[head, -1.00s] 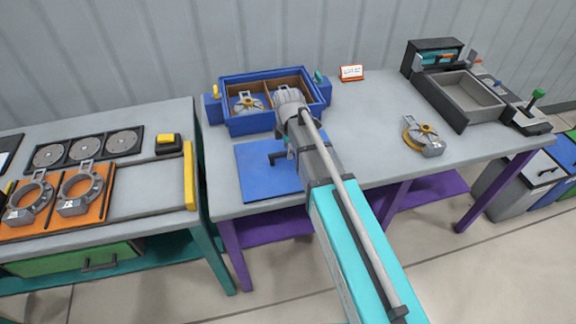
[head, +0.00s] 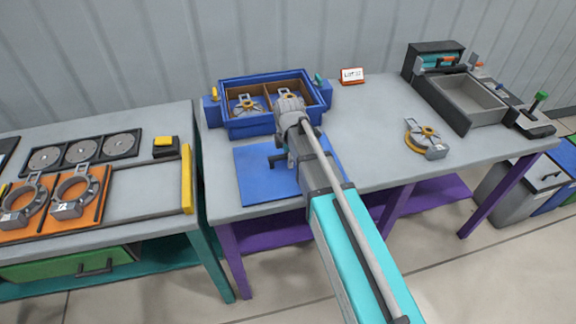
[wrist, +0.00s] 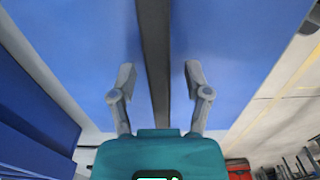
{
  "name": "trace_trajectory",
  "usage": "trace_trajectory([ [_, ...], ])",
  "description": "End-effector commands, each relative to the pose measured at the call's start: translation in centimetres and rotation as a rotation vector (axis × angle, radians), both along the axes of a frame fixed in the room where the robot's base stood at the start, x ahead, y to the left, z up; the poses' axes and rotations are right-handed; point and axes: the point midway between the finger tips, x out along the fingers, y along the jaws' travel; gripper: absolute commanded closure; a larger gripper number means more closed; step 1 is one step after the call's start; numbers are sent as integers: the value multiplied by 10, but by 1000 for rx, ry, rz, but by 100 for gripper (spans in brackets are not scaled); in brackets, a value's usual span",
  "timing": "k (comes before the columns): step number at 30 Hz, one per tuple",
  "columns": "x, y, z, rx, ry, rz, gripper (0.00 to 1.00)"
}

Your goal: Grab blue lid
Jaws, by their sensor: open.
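The blue lid (head: 258,180) is a flat blue panel lying on the grey table in front of the blue bin. A dark handle bar (head: 276,161) stands on it. In the wrist view the blue lid (wrist: 90,50) fills most of the picture, and its dark handle (wrist: 155,45) runs between my fingers. My gripper (wrist: 160,78) is open, with one finger on each side of the handle and gaps on both sides. In the head view my arm hides the lid's right part and most of my gripper.
The blue bin (head: 252,127) stands just behind the lid, with ringed metal parts in its compartments. Another such part (head: 427,140) lies on the table to the right. A grey open tray (head: 468,98) is farther right. Table between is clear.

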Motion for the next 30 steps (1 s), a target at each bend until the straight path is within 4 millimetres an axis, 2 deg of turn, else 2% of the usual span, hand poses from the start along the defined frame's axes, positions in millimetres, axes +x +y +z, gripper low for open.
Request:
trace_trajectory([
  [2, 0, 0, 0, 0, 0, 0, 37],
  [12, 0, 0, 0, 0, 0, 0, 100],
  [30, 0, 0, 2, 0, 0, -1, 100],
])
